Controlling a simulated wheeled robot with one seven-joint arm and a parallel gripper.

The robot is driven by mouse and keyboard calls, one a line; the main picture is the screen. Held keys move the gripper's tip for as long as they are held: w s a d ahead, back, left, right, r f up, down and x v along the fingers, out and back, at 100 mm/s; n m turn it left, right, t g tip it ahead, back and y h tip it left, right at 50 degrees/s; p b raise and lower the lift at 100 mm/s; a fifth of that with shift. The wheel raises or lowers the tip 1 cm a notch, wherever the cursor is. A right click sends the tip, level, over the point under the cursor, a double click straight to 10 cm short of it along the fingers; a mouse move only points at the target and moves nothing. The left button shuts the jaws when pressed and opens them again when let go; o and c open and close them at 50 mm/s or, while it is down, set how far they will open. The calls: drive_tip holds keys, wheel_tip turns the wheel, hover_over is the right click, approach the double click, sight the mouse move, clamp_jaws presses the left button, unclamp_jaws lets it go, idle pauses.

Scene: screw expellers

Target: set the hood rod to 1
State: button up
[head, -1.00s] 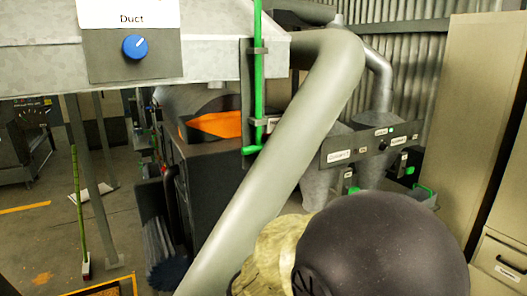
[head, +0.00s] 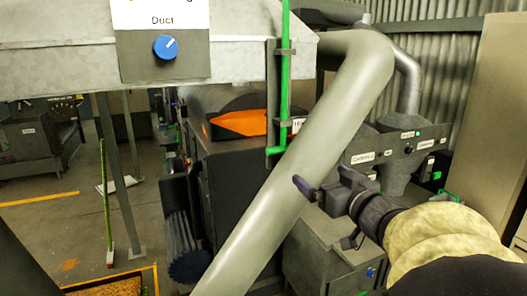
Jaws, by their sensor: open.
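The hood rod is a green vertical rod (head: 285,75) held in grey brackets at the right end of the pale metal hood (head: 240,60). Its lower end bends left into a short green handle. A white label beginning with "H" (head: 297,126) is beside the handle, partly hidden by the thick pipe. My gripper (head: 324,212) is open and empty, with its fingers pointing left. I cannot read any position marks on the rod.
A thick grey pipe (head: 300,185) slants down between the rod and my gripper in the picture. A panel with a blue Duct knob (head: 165,47) is on the hood. A dark machine (head: 240,195) stands below. A grey cabinet (head: 325,255) is behind my gripper.

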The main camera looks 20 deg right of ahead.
sight(285, 150)
drive_tip(key=shift+w, duration=0.15)
drive_tip(key=w+p, duration=0.1)
drive_tip(key=w, duration=0.4)
drive_tip(key=w+p, duration=0.2)
drive_tip(key=w, duration=0.4)
drive_tip(key=w+p, duration=0.2)
drive_tip(key=w, duration=0.3)
drive_tip(key=shift+w+a, duration=0.3)
drive_tip(key=shift+w+f, duration=0.1)
drive_tip(key=shift+w, duration=0.4)
drive_tip(key=shift+s, duration=0.25)
drive_tip(key=shift+c, duration=0.9)
drive_tip(key=c, duration=0.9)
wheel_tip(285, 150, down, 4)
drive_tip(key=b, duration=0.3)
drive_tip(key=shift+b, duration=0.3)
